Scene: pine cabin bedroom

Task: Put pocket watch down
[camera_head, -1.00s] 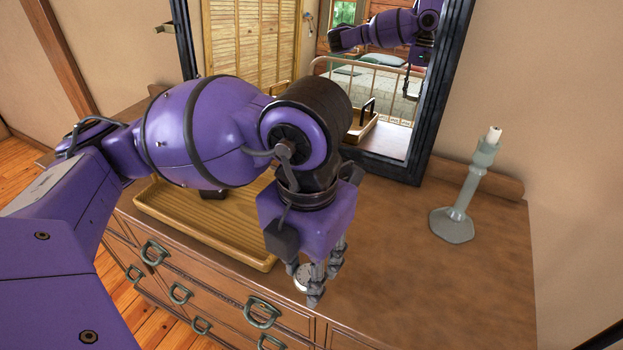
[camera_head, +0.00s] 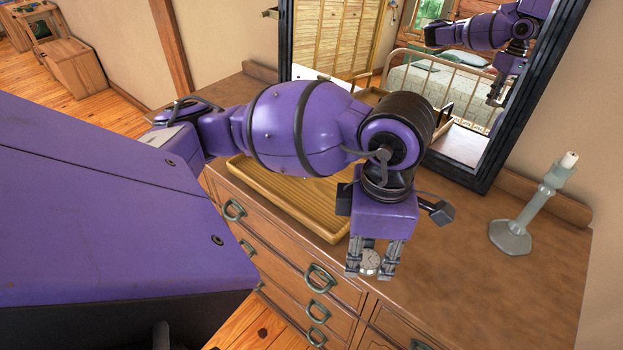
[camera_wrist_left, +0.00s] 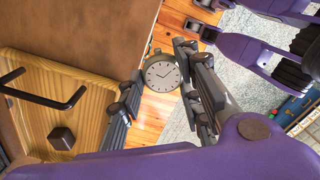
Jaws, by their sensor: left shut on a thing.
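The pocket watch (camera_head: 369,262) is a small silver watch with a pale dial. My left gripper (camera_head: 370,270) is shut on it and holds it at the front edge of the wooden dresser (camera_head: 440,290). In the left wrist view the watch (camera_wrist_left: 161,73) sits between the fingers of the left gripper (camera_wrist_left: 165,85), its dial facing the camera. Behind it there are the floor and a rug, so it is not seen resting on the dresser top. My right gripper is not clearly in view.
A wooden tray (camera_head: 325,232) lies on the dresser, partly behind my left arm. A candlestick (camera_head: 511,235) stands at right, before a mirror (camera_head: 470,165). The dresser's front right is bare.

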